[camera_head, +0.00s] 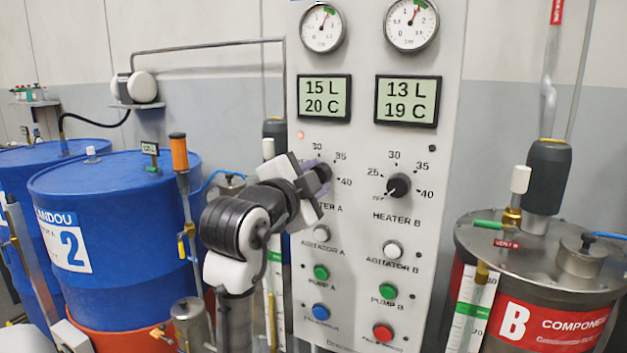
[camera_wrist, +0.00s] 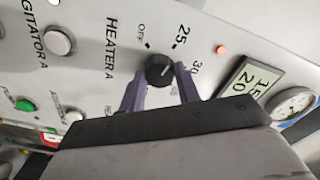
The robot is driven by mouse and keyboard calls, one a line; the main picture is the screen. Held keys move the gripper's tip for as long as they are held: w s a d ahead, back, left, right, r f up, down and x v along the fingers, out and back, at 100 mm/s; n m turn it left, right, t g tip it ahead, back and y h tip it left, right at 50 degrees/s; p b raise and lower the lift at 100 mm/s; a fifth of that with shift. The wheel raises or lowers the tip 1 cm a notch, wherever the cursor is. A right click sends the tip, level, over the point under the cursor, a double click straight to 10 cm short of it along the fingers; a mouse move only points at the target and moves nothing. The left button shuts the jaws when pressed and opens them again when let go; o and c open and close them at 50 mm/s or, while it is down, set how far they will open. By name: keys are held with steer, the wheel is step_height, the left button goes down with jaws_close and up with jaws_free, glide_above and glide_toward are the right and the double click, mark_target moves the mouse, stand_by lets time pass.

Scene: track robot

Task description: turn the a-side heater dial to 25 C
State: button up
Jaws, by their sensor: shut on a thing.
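The heater A dial (camera_wrist: 158,70) is a black round knob on the light grey panel (camera_head: 350,235). My gripper (camera_wrist: 161,74) is shut on it, one finger on each side. In the head view my gripper (camera_head: 322,173) covers most of this dial and its 25 mark. In the wrist view the marks OFF, 25 and 30 show around the knob. Its pale pointer line leans toward the 25 and 30 side; the exact setting is too small to tell. The left display (camera_head: 324,98) reads 15 L and 20 C.
The heater B dial (camera_head: 398,186) is right of my gripper, its pointer toward OFF. An orange-red lamp (camera_head: 300,135) glows above heater A. Agitator A button (camera_head: 321,233) and pump A button (camera_head: 321,272) sit below. A blue drum (camera_head: 115,215) stands left, a metal tank (camera_head: 530,255) right.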

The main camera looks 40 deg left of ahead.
steer(key=o, duration=1)
steer(key=shift+c, duration=0.2)
steer(key=b+v, duration=0.2)
steer(key=v, duration=1.2)
